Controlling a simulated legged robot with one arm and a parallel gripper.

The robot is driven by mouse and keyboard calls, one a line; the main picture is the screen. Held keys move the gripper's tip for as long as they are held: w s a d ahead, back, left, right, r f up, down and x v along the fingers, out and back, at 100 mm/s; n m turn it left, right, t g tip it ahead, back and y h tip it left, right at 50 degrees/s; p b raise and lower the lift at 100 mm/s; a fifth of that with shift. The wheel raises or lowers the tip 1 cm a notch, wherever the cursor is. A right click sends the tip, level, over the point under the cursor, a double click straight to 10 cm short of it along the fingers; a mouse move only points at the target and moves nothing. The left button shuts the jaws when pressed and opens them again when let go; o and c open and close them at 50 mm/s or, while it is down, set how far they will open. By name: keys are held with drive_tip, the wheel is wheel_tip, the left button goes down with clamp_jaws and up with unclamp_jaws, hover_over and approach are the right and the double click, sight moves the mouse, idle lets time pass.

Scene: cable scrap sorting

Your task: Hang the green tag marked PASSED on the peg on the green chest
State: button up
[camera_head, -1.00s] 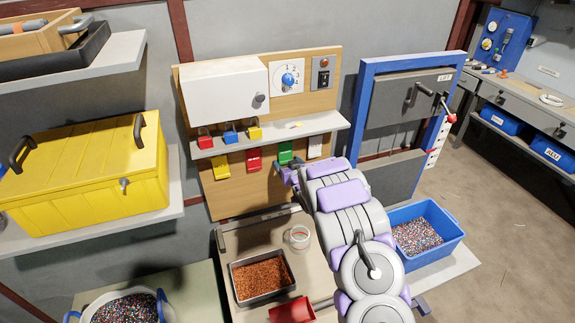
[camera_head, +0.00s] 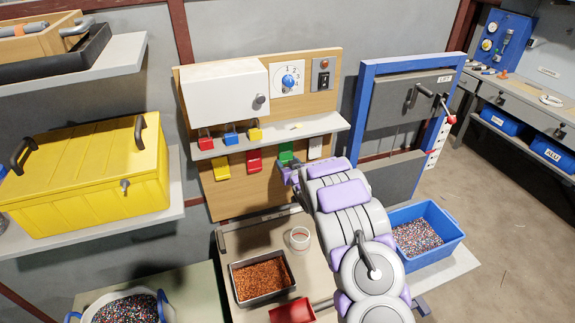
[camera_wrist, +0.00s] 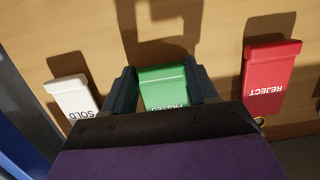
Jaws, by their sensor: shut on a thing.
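The green tag marked PASSED (camera_wrist: 163,86) is between the two fingers of my gripper (camera_wrist: 164,85) in the wrist view, against the wooden board. My gripper is shut on it. In the head view the green tag (camera_head: 286,151) hangs below the shelf, with my gripper (camera_head: 287,168) at its lower part. Whether it is still on its hook is hidden. A yellow chest (camera_head: 90,180) with black handles and a small peg (camera_head: 125,187) on its front stands on the left shelf. I see no green chest.
A red REJECT tag (camera_wrist: 270,75) and a white SOLD tag (camera_wrist: 72,97) flank the gripper closely. A yellow tag (camera_head: 222,166) hangs further left. The shelf (camera_head: 300,131) with small padlocks lies just above. A jar, tray and red scoop stand on the bench below.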

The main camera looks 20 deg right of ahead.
drive_tip(key=shift+r, duration=0.25)
drive_tip(key=shift+s, duration=0.1)
drive_tip(key=shift+s+r+p, duration=0.2)
drive_tip(key=shift+s+p, duration=0.1)
drive_tip(key=shift+s, duration=2.6)
